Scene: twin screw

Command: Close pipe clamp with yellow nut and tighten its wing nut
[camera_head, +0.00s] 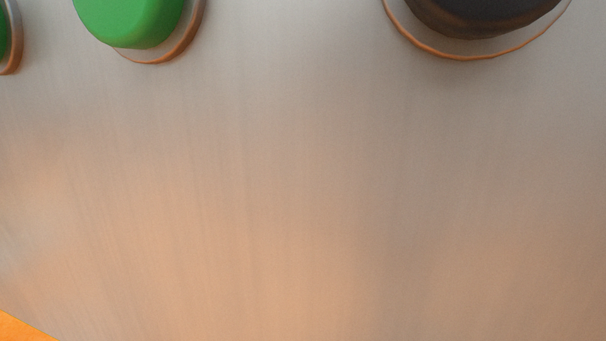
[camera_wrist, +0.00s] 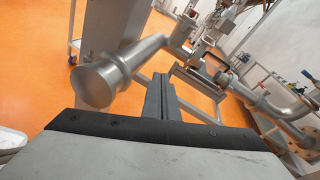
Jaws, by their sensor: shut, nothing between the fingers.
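My gripper (camera_wrist: 161,92) shows in the wrist view, with its two dark fingers shut together and nothing between them. A steel pipe with a flared, capped-looking end (camera_wrist: 97,84) lies left of the fingers in the picture, apart from them. I cannot make out a pipe clamp, a yellow nut or a wing nut in either view. My gripper does not show in the head view.
The head view is filled by a brushed metal panel (camera_head: 300,180) with a green button (camera_head: 130,18) and a black knob (camera_head: 485,12). The wrist view shows bent steel piping (camera_wrist: 285,105) at right, a grey cabinet (camera_wrist: 108,25) at upper left, and orange floor (camera_wrist: 35,75).

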